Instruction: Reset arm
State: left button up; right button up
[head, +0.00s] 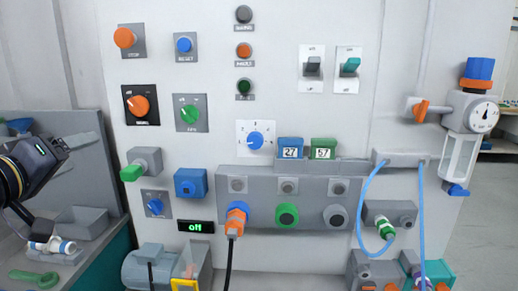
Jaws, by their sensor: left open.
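My left gripper (70,154) comes in from the left edge, open and with nothing seen between its fingers. It is in the air to the left of the control panel (345,130), apart from it. My right gripper is not in view.
The panel carries an orange knob (139,106), a green knob (189,114), a blue dial (255,140), two toggle switches and several buttons. A display (195,227) reads "off". A blue hose (364,200) loops at the right. A grey bench with fittings (52,246) lies below the gripper.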

pick_arm(q)
jog(key=s+d+f+m+g, duration=0.1)
jog(key=s+d+f+g, duration=0.2)
jog(key=s+f, duration=0.4)
jog(key=s+d+f+m+g+h, duration=0.1)
jog(key=s+d+f+g, duration=0.3)
jog(key=f, duration=1.1)
jog(key=s+d+f+m+g, duration=0.2)
jog(key=s+d+f+g, duration=0.2)
jog(key=s+f, duration=0.6)
jog(key=shift+d+f+m+h+p, duration=0.2)
jog(key=shift+f+m+h+p, duration=0.2)
jog(key=shift+f, duration=0.05)
